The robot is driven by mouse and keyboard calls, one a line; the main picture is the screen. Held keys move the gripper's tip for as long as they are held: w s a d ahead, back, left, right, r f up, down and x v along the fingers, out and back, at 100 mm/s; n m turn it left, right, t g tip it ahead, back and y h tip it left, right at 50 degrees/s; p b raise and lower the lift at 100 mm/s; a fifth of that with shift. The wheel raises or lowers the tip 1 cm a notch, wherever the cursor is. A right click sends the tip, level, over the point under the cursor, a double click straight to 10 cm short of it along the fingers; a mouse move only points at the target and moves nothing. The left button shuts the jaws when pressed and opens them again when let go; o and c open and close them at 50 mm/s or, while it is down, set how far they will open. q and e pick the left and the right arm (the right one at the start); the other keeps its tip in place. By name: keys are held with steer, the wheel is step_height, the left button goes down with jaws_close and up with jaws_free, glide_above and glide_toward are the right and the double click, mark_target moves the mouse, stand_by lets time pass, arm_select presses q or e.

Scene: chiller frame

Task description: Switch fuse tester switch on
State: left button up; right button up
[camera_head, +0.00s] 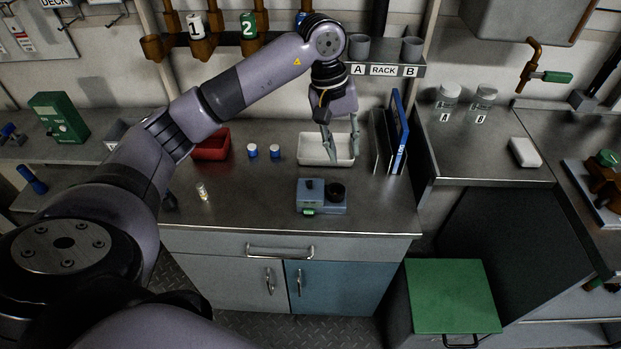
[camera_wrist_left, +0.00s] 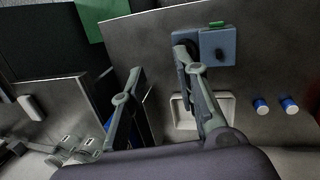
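A small blue-grey box (camera_head: 321,204), which looks like the fuse tester, sits near the front of the steel bench. Its top carries a small dark part (camera_head: 309,185) at left and a round black part at right; a green piece shows at its front. Which part is the switch, and its position, I cannot tell. My left gripper (camera_head: 344,152) is open and empty, pointing down above the white tray, behind the box. In the left wrist view the gripper (camera_wrist_left: 160,60) has its fingers spread, and one finger partly covers the box (camera_wrist_left: 222,50). My right gripper is not in view.
A white tray (camera_head: 311,149) lies behind the box. A small clear vial (camera_head: 203,192) stands front left. Bench around the box is clear.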

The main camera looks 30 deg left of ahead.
mark_target(310, 183)
arm_select(q)
steer(key=a+r+y, duration=0.2)
steer(key=a+y, duration=0.1)
steer(key=a, duration=0.4)
steer(key=f+p, duration=0.1)
steer(key=f, duration=0.4)
steer(key=f+p, duration=0.1)
steer(key=f, duration=0.5)
steer(key=s+f+p, duration=0.1)
steer(key=f, duration=0.5)
steer(key=shift+a+p, duration=0.15)
steer(key=shift+p, duration=0.2)
steer(key=shift+c, duration=0.5)
steer(key=c, duration=0.6)
jaws_close()
